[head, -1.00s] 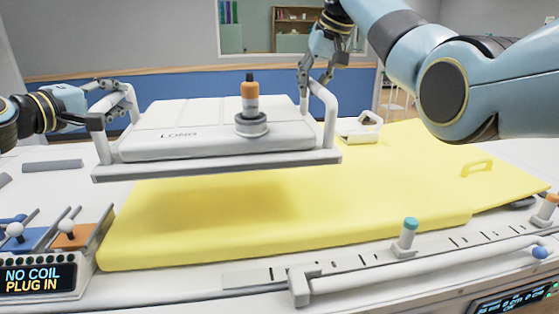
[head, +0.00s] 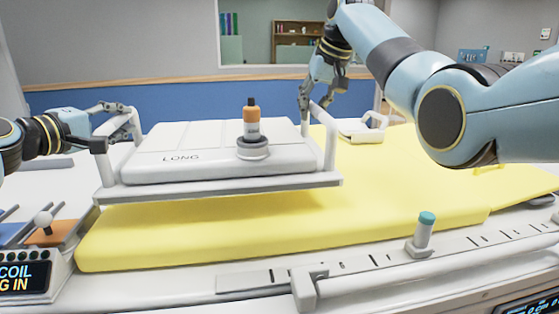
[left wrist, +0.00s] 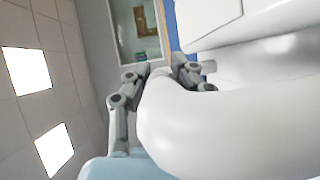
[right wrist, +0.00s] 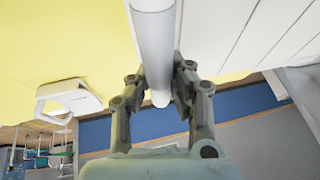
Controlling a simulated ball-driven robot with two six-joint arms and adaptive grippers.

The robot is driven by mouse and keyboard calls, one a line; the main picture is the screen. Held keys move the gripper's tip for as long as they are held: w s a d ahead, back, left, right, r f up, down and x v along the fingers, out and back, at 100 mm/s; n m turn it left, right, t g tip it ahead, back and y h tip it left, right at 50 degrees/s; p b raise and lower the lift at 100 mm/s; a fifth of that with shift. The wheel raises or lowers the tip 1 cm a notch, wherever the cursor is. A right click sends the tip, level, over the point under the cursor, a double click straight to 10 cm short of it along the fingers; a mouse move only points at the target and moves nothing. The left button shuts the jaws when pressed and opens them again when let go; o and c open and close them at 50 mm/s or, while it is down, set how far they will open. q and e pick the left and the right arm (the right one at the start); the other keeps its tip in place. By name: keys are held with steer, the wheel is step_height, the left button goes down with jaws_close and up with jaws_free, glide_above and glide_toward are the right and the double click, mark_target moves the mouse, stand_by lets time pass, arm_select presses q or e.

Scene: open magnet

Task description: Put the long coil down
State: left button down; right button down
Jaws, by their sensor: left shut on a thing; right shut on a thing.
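The long coil (head: 190,160) is a white panel marked LONG, with a raised handle bar at each end and an orange-topped plug (head: 251,118) standing on it. It hangs roughly level, a little above the yellow mat (head: 400,190), with a shadow under its front edge. My left gripper (head: 125,108) is shut on the coil's left handle, a white bar that fills much of the left wrist view (left wrist: 230,120). My right gripper (head: 305,110) is shut on the right handle, which also shows between its fingers in the right wrist view (right wrist: 154,50).
A smaller white handled piece (head: 362,130) lies on the mat behind and right of the coil. A teal-topped peg (head: 424,232) stands on the marked front rail (head: 370,258). A dark display (head: 22,284) and an orange slot (head: 55,234) are at front left. The mat's right part is clear.

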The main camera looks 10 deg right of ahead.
mark_target(143, 138)
arm_select(q)
steer(key=shift+w+a+r, duration=0.1)
steer(key=shift+w+r, duration=0.05)
steer(key=shift+r, duration=0.05)
arm_select(e)
steer(key=shift+w+d+r, duration=0.1)
steer(key=shift+w+d, duration=0.1)
steer(key=shift+d, duration=0.1)
arm_select(q)
steer(key=shift+f, duration=0.15)
arm_select(e)
steer(key=shift+s, duration=0.1)
